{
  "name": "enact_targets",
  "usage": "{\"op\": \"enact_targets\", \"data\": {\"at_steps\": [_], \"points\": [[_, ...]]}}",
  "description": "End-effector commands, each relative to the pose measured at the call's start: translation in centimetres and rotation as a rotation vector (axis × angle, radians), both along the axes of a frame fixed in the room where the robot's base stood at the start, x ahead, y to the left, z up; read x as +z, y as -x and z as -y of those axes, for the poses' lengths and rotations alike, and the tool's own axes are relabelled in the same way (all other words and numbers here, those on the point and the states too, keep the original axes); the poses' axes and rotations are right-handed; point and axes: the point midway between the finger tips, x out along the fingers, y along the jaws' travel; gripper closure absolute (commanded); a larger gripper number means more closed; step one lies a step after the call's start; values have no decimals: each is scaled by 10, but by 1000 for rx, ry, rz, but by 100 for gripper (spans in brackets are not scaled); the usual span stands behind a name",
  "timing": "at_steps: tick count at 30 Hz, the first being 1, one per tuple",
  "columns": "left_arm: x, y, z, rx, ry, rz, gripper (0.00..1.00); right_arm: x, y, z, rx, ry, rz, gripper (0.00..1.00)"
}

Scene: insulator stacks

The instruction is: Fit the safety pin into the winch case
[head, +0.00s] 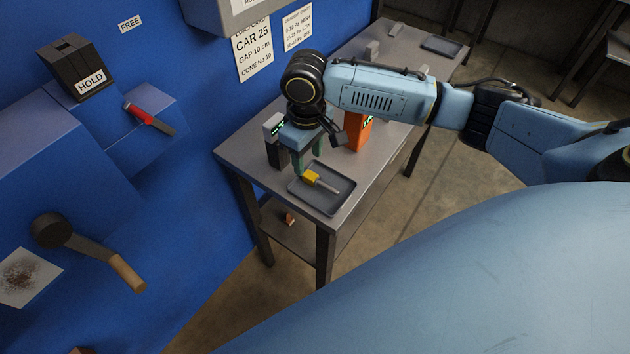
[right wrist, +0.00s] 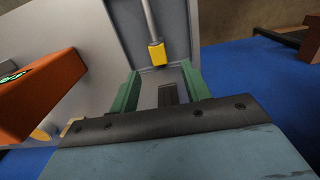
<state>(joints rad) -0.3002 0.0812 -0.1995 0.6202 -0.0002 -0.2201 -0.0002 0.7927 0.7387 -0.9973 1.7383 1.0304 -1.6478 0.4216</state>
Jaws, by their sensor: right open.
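The safety pin has a yellow head (head: 311,177) and a thin metal rod. It lies in a shallow grey tray (head: 325,200) on the table. In the right wrist view the pin's yellow head (right wrist: 157,54) shows at top centre, with its rod running away from me. My right gripper (head: 305,160) is above the tray's back edge, close to the yellow head. Its green fingers (right wrist: 162,88) are apart, with the pin beyond them and nothing between them. The blue winch case (head: 60,150) stands at the left. No opening for the pin is clearly visible. My left gripper is out of view.
An orange block (head: 355,132) with a green-marked face stands right beside my gripper. The grey table (head: 245,160) meets the blue wall. The case carries a HOLD block (head: 78,68), a red-handled lever (head: 148,117) and a crank (head: 90,245). Another tray (head: 440,46) lies at the far end.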

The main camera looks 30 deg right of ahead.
Motion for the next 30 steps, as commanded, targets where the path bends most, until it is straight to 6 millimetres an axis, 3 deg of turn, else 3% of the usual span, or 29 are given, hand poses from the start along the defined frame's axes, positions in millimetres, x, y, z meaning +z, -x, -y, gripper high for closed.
{"op": "enact_targets", "data": {"at_steps": [5, 13, 18, 23, 30], "points": [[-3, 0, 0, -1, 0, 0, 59, -12, 0, 0, 0, 0, 0, 53], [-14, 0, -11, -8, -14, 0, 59, -52, -1, 2, 1, 1, -1, 53], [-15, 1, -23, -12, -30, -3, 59, -59, -1, 2, 2, 0, 2, 53], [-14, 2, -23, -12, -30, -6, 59, -58, -1, 2, 2, 1, 1, 53], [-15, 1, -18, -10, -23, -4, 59, -58, -1, 2, 1, 1, 1, 84]]}}
